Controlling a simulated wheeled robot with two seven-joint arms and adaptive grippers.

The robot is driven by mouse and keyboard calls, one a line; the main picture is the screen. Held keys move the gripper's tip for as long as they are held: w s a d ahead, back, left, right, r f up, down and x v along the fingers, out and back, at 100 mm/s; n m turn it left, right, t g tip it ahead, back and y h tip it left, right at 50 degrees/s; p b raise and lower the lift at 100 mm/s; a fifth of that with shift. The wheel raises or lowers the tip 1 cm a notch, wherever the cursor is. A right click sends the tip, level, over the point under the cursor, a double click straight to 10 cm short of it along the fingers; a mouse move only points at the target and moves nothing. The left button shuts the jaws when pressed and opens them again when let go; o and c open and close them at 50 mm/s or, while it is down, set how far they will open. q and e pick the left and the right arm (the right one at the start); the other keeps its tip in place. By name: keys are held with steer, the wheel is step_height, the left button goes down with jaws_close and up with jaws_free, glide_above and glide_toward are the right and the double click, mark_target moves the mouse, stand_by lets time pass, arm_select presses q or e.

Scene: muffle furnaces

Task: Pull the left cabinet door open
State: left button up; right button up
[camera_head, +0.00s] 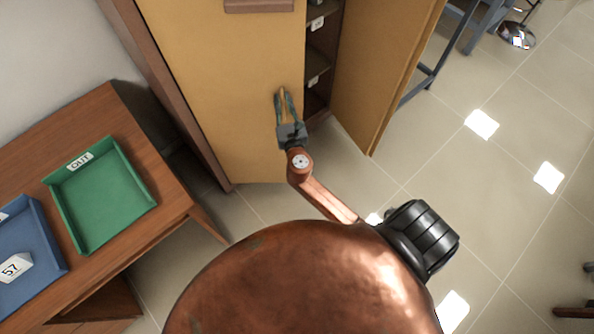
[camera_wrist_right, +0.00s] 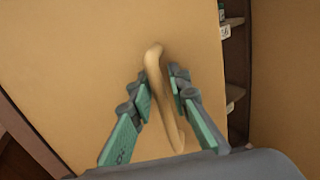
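The left cabinet door (camera_head: 225,90) is a tan panel and looks closed or nearly so. Its tan bar handle (camera_wrist_right: 156,62) stands near the door's free edge. My right gripper (camera_head: 283,94) is at this handle. In the right wrist view its two green-grey fingers (camera_wrist_right: 160,82) straddle the handle, one on each side, with small gaps visible, so it looks open around the handle and not clamped. My left gripper is not in view.
The right cabinet door (camera_head: 385,65) stands wide open, showing shelves (camera_head: 318,80) with labels. At left, a wooden table (camera_head: 165,205) bears a green tray (camera_head: 150,208) marked OUT and a blue tray (camera_head: 57,272). Tiled floor (camera_head: 500,220) at right is mostly free.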

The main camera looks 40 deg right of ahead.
steer(key=shift+w+d+f+n+y, duration=0.15)
steer(key=shift+w+d+n+y, duration=0.15)
steer(key=shift+y, duration=0.2)
steer(key=v, duration=0.7)
steer(key=s+f+m+g+y+p, duration=0.1)
steer(key=s+f+m+g, duration=0.2)
steer(key=f, duration=1.3)
steer(key=s+d+f+m+g+y+p, duration=0.1)
steer(key=s+f+m+g, duration=0.3)
steer(key=f, duration=1.3)
steer(key=shift+s+d+m+y+p, duration=0.2)
steer(key=shift+s+m+y+p, duration=0.35)
steer(key=shift+s+m, duration=0.9)
steer(key=shift+w+f+m, duration=0.1)
steer(key=shift+w+m, duration=0.25)
